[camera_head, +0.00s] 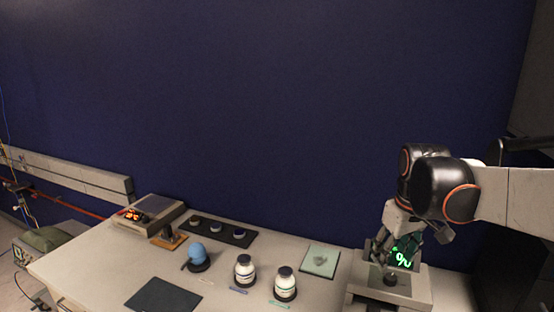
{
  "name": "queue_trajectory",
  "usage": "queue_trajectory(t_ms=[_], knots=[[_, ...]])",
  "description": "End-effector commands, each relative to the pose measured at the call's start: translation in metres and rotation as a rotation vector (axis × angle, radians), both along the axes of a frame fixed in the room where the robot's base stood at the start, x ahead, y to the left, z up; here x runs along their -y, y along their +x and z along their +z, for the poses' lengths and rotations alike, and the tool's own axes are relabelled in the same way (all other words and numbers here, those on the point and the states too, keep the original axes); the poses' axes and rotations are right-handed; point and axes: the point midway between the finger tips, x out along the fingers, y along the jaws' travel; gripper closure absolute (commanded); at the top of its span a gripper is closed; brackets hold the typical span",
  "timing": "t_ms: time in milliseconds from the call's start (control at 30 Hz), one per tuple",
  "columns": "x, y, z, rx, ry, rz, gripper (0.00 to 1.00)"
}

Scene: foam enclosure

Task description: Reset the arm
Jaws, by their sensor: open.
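My arm reaches in from the right edge and bends down at its black joints. A small dark round object (390,279) sits on the device just below the fingers. I cannot tell whether the fingers touch it.
The pale table (110,265) holds two white bottles with dark caps (245,269) (285,284), a blue sphere on a dark base (196,252), a black tray (221,231) with small jars, a dark mat (162,297), a pale green pad (320,261) and a device with an orange display (135,214).

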Motion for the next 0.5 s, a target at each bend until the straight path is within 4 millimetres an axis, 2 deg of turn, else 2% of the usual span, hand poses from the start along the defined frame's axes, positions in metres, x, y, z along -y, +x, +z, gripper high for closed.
queue_trajectory(t_ms=[33, 267, 500], knots=[[-0.007, -0.014, -0.004, 0.026, 0.002, -0.013, 0.49], [-0.033, -0.068, -0.014, 0.153, 0.023, -0.091, 0.49], [-0.055, -0.123, -0.041, 0.283, 0.067, -0.169, 0.49]])
